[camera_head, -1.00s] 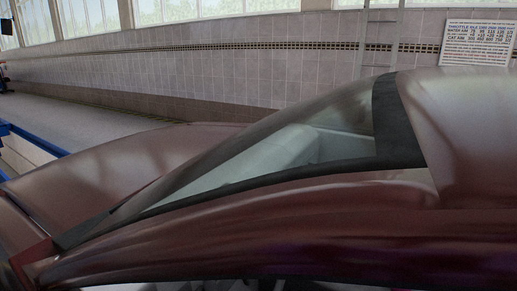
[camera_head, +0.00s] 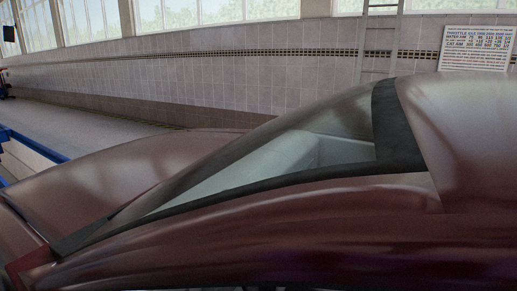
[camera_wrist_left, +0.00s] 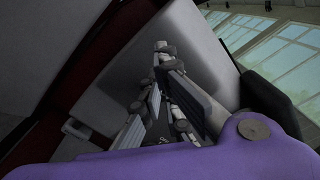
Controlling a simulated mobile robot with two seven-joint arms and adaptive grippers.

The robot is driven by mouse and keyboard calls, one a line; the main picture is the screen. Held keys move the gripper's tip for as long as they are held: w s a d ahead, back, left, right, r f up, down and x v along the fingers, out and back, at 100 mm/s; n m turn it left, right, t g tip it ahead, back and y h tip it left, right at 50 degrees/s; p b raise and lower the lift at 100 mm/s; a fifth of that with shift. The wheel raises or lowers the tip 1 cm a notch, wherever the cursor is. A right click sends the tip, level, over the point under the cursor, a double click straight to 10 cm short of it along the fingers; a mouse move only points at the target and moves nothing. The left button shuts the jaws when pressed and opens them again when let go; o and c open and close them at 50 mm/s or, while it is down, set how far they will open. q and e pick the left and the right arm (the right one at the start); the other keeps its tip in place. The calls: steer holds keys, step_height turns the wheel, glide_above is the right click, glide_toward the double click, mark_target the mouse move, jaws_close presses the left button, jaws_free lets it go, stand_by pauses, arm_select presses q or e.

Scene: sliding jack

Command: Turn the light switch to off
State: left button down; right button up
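I cannot make out a light switch in either view. In the head view a dark red car fills the foreground, with its windshield (camera_head: 285,157) and roof (camera_head: 465,125) showing; neither gripper is in that view. In the left wrist view my left gripper (camera_wrist_left: 160,72) points away from the camera toward a pale grey panel (camera_wrist_left: 200,40) with dark red edging. Its fingers look close together at the far end, but the dim light hides whether they meet. I see nothing clearly held. My right gripper is not in view.
The car body stands close in front of me. Beyond it are a tiled wall (camera_head: 230,72), a ladder (camera_head: 378,45), a printed sign (camera_head: 477,48) and windows (camera_head: 220,10). A blue rail (camera_head: 35,143) runs at the left. Windows also show in the left wrist view (camera_wrist_left: 285,55).

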arm_select(q)
steer(key=shift+s+a+f+b, duration=0.2)
steer(key=shift+s+a+f, duration=0.1)
steer(key=shift+f, duration=0.2)
steer(key=shift+s+a+f+b, duration=0.15)
steer(key=shift+s+a+f, duration=0.15)
steer(key=shift+f, duration=0.2)
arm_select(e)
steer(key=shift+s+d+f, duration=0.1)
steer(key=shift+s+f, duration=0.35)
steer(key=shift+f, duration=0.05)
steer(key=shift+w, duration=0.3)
arm_select(q)
steer(key=shift+s+a, duration=0.2)
steer(key=shift+a, duration=0.05)
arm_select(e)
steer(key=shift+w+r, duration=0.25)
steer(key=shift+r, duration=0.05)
arm_select(q)
steer(key=v, duration=0.6)
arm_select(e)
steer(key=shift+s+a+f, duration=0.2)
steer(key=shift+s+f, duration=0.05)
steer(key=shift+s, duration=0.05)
arm_select(q)
steer(key=shift+w+d+r, duration=0.1)
steer(key=shift+d, duration=0.05)
